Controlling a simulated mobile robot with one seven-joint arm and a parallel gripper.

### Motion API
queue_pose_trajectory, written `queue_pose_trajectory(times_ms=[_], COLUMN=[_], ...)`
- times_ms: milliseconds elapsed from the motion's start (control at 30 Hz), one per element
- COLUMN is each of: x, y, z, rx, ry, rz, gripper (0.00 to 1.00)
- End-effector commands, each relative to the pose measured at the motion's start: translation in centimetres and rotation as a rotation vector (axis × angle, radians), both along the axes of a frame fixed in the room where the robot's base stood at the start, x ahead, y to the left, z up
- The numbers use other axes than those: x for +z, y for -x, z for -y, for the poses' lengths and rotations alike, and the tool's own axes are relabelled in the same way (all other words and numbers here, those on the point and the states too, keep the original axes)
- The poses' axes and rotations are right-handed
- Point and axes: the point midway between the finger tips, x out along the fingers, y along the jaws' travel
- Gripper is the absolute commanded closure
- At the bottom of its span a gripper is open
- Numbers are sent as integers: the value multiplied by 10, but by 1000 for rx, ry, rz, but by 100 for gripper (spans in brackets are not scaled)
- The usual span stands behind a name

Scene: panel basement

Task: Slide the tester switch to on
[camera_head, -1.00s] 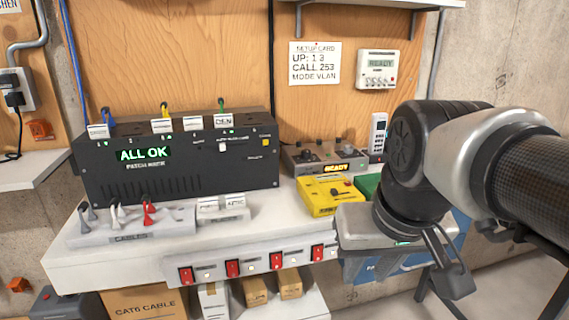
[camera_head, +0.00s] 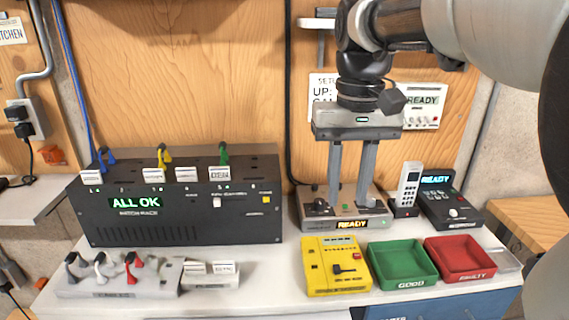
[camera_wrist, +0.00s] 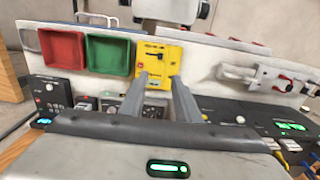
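The yellow box (camera_head: 334,265), which looks like the tester, sits on the white bench left of the green tray. It has a black lever-like switch (camera_head: 344,269) on its face, a red button and small dark marks; its lettering is too small to read. The box also shows at the top centre of the wrist view (camera_wrist: 159,62). My gripper (camera_head: 349,200) points down, open and empty, with its fingers in front of the grey READY unit and behind the yellow box in the head view. In the wrist view my gripper (camera_wrist: 161,80) shows two separated fingers just below the yellow box.
The grey READY unit (camera_head: 310,225), a handset (camera_head: 408,188) and a black READY device (camera_head: 452,204) stand behind. Green (camera_head: 402,285) and red (camera_head: 464,277) trays lie right of the yellow box. The black ALL OK panel (camera_head: 180,215) and a cable holder (camera_head: 125,287) are left.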

Motion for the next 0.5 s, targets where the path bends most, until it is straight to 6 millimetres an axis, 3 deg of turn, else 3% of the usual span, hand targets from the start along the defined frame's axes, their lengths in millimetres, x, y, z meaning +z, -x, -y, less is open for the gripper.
queue_pose_trajectory(times_ms=[500], x=[-108], y=[1], z=[0], rx=[1], ry=[0], rz=[-3], gripper=[70])
